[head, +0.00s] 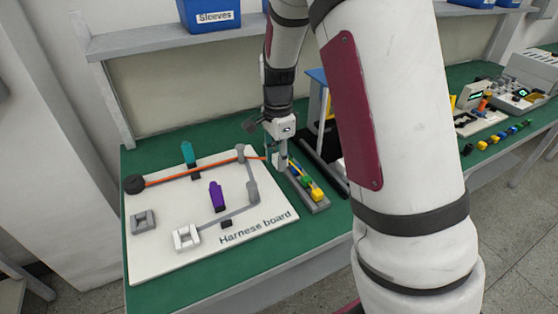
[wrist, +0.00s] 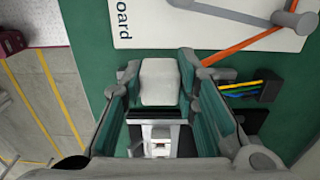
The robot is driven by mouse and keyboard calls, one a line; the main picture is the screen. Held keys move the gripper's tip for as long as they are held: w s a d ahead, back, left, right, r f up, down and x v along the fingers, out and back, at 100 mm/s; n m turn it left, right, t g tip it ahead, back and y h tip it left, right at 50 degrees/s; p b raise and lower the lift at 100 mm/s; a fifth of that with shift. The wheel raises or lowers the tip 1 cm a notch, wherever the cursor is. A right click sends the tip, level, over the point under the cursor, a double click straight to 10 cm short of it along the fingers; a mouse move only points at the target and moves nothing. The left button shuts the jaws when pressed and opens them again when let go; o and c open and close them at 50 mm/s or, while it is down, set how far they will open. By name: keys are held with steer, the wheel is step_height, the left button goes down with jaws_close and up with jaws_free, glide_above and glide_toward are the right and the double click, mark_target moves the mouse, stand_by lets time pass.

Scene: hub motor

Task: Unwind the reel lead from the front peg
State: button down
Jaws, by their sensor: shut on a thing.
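My gripper (head: 280,160) is past the right edge of the harness board. In the wrist view its teal fingers (wrist: 159,72) are shut on a pale grey block, the lead's end (wrist: 158,88). The orange reel lead (head: 190,172) runs from the dark reel (head: 134,184) at the board's left, past the far grey peg (head: 240,152), to my gripper. In the wrist view the orange lead (wrist: 240,46) slants from the upper right to the fingers. I cannot tell whether it wraps around the peg. A nearer grey peg (head: 251,190) stands closer to the board's front.
The harness board (head: 155,260) also bears a teal clip (head: 188,152), a purple clip (head: 216,196), a grey holder (head: 143,221) and a white connector (head: 187,237) with a grey lead. A tray of coloured pieces (head: 310,190) sits right of the board. A shelf (head: 150,42) spans behind.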

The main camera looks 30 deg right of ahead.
steer(key=w+b, duration=0.3)
steer(key=w, duration=0.5)
steer(key=shift+d, duration=0.2)
